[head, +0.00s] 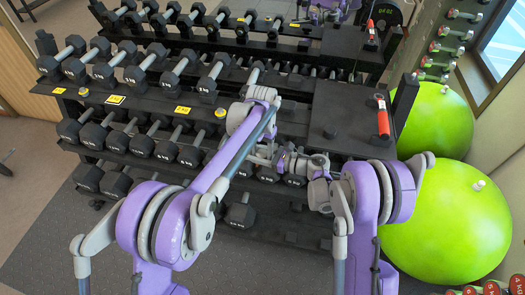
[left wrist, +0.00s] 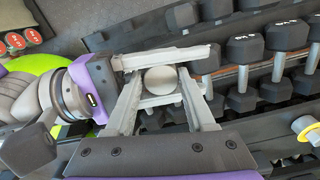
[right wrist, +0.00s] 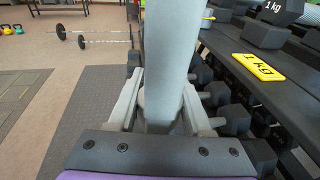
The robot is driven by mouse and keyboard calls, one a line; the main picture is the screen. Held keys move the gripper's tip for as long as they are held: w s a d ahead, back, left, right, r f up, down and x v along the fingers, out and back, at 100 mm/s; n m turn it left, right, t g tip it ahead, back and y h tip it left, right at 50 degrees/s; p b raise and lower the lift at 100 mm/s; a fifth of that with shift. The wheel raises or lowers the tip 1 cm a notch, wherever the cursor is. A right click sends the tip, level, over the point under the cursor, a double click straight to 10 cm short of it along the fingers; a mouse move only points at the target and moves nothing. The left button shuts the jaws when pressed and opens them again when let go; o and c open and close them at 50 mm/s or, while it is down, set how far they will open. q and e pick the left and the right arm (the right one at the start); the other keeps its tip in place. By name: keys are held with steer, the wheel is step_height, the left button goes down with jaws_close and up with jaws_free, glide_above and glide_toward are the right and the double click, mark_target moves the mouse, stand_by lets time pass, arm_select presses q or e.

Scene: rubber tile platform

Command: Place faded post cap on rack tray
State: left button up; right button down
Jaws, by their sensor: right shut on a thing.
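The faded post cap is a pale grey round disc in the left wrist view (left wrist: 160,80). My right gripper (left wrist: 162,78) reaches in from the left there and is shut on it. My left gripper (left wrist: 162,95) is open, with one finger on each side of the cap; whether they touch it I cannot tell. In the head view my left gripper (head: 263,156) meets the right one low in front of the dumbbell rack, and the cap is too small to make out. In the right wrist view the cap (right wrist: 150,101) is mostly hidden behind a grey part. A flat black tray surface (head: 345,100) is at the rack's right.
Dumbbells (head: 165,75) fill the rack shelves close behind my grippers. An orange-handled item (head: 382,118) and a small dark knob (head: 330,132) are on the tray, whose middle is mostly clear. Green balls (head: 440,220) stand at the right.

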arm_select(q)
steer(key=shift+s+d, duration=0.1)
steer(key=shift+d, duration=0.05)
steer(key=c, duration=0.5)
jaws_close()
arm_select(e)
steer(key=c, duration=0.5)
jaws_free()
steer(key=shift+o, duration=1.2)
